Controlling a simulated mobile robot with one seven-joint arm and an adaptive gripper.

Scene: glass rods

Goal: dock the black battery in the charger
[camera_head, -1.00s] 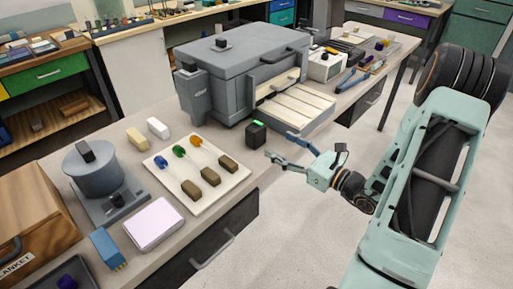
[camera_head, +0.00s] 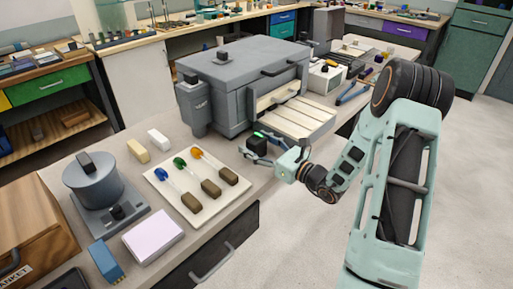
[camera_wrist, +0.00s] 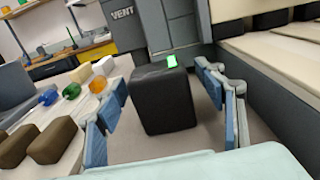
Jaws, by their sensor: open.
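The black battery (camera_head: 257,143) is a small dark block with a green light on its top edge. It stands upright on the bench in front of the large grey furnace-like box. In the wrist view the battery (camera_wrist: 163,101) sits in the middle, between the two blue-grey fingers. My gripper (camera_head: 253,145) is open around it, one finger on each side. In the wrist view, gaps show between the battery and both fingers of my gripper (camera_wrist: 158,98). I cannot tell which thing is the charger.
The grey box (camera_head: 245,75) with a cream slatted shelf (camera_head: 297,118) stands close behind and right of the battery. A white tray (camera_head: 168,187) with coloured rods and brown blocks lies to the left. A white device (camera_head: 326,77) stands farther back.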

